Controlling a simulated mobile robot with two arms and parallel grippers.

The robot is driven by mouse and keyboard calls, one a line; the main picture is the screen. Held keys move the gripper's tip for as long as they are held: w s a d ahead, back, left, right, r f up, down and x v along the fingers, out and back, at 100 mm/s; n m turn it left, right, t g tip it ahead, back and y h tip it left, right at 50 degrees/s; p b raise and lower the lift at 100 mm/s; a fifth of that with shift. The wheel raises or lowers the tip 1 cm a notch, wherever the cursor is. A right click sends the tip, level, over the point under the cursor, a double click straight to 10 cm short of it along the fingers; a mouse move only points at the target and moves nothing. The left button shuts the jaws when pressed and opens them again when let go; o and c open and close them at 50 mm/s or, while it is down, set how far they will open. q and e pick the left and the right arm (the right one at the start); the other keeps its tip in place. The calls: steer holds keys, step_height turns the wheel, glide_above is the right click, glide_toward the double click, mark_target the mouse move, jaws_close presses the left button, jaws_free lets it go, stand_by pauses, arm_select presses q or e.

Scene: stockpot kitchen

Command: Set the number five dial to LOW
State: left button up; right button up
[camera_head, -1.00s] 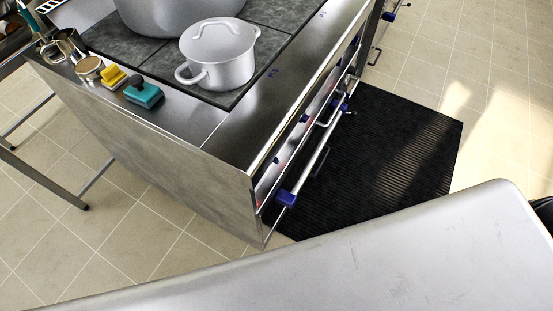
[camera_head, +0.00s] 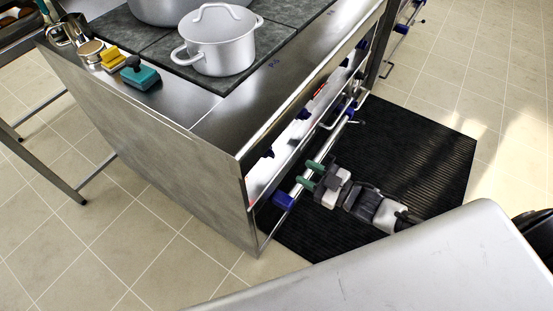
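The range's front panel (camera_head: 288,140) faces right and shows at a steep slant, with several dark blue dials along it. The nearest dial (camera_head: 267,153) is close to the panel's near end, and another dial (camera_head: 304,113) is farther along. My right gripper (camera_head: 309,173) has green fingertips pointing left toward the panel. The fingers are apart with nothing seen between them, below and right of the nearest dial. My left gripper is out of view.
A steel rail with blue end brackets (camera_head: 284,200) runs along the range front, close to my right gripper. A black mat (camera_head: 420,150) covers the floor in front.

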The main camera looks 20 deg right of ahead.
mark_target(274, 155)
steer(key=x, duration=0.9)
steer(key=shift+w+a, duration=0.25)
steer(key=shift+w, duration=0.05)
jaws_close()
